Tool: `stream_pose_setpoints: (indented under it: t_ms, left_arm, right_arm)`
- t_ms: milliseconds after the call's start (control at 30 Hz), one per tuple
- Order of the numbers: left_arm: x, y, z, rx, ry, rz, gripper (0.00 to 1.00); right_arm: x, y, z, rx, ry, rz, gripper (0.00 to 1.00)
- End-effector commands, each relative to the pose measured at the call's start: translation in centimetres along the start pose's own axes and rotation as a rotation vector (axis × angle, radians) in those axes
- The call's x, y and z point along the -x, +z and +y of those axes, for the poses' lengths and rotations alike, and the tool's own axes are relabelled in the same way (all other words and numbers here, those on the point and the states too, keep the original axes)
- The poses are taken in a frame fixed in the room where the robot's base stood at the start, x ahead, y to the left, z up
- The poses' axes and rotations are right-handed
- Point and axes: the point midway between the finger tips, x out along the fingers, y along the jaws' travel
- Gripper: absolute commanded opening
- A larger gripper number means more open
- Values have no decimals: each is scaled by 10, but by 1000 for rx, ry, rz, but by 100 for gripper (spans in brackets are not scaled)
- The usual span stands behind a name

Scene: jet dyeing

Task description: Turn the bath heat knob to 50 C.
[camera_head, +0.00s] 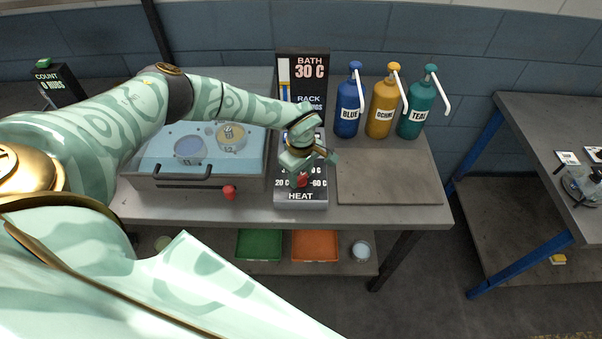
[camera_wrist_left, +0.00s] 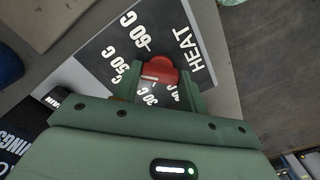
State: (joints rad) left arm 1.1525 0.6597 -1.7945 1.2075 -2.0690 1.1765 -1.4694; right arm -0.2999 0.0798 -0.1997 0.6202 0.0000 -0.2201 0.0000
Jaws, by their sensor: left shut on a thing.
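The red heat knob (camera_head: 302,180) sits on the grey panel marked HEAT (camera_head: 300,197), at the front middle of the table. My left gripper (camera_head: 303,172) is above it, shut on the knob. In the left wrist view the knob (camera_wrist_left: 159,71) sits between the two green fingers of the left gripper (camera_wrist_left: 158,80). White temperature marks, 50 C and 60 C among them, surround the knob; some are partly hidden by the fingers. I cannot tell clearly which mark the knob points to. The bath display (camera_head: 308,68) reads 30 C. My right gripper is out of view.
Blue (camera_head: 347,115), ochre (camera_head: 380,115) and teal (camera_head: 413,120) pump bottles stand at the back right. A flat board (camera_head: 390,185) lies clear before them.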

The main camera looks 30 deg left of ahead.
Motion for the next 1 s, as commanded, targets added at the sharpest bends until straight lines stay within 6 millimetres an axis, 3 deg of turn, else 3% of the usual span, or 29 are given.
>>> stream_pose_setpoints:
  t_ms: [500,533,600,867,1000]
  left_arm:
    - [2,-1,2,-20,4,1,19]
    - [2,-1,2,-20,4,1,44]
    - [2,-1,2,-20,4,1,64]
    - [1,0,1,-20,2,0,64]
    - [10,0,2,-21,4,0,64]
  right_arm:
    - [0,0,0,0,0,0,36]
    - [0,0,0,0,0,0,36]
    - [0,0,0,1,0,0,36]
    - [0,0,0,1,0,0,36]
    - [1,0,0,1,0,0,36]
